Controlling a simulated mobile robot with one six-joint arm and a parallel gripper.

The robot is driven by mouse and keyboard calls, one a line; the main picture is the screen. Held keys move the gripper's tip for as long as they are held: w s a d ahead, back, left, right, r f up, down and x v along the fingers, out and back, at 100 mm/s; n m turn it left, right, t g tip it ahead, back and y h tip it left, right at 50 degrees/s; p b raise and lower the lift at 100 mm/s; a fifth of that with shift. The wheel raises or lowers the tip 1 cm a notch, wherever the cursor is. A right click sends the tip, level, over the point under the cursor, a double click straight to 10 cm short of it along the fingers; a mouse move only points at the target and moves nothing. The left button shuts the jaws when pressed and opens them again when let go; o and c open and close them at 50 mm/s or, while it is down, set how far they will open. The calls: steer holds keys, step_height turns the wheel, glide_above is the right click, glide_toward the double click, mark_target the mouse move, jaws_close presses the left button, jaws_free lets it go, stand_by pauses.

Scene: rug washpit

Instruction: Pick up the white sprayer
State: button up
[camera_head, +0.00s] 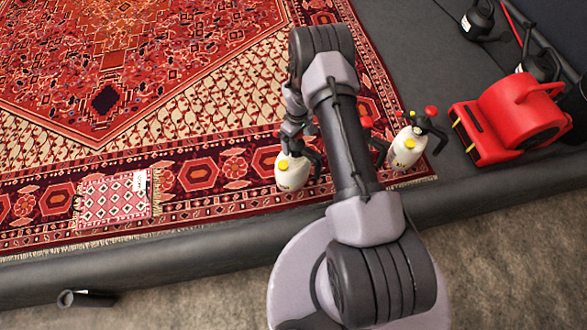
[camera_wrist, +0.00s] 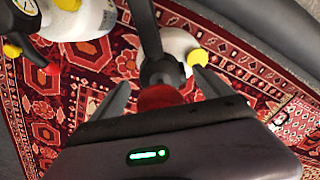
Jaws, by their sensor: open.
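A white sprayer (camera_head: 291,174) with a yellow cap and black handle stands on the rug's border, left of my arm in the head view. A second white sprayer (camera_head: 407,150) with a red knob stands to the right of my arm. My gripper (camera_head: 301,128) is open, above the left sprayer. In the wrist view, my fingers (camera_wrist: 162,78) are on either side of a black handle with a red part; a white sprayer body (camera_wrist: 179,43) lies beyond. I cannot tell whether they touch. Another white sprayer (camera_wrist: 85,22) shows at upper left.
A red blower (camera_head: 512,115) stands at right, with black containers (camera_head: 479,20) behind it. A small patterned mat (camera_head: 112,200) lies on the large red rug (camera_head: 150,60). A black cylinder (camera_head: 86,298) lies on the floor at lower left. A red-and-black part (camera_head: 378,150) shows beside my arm.

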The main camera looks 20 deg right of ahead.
steer(key=shift+r, duration=0.15)
jaws_close()
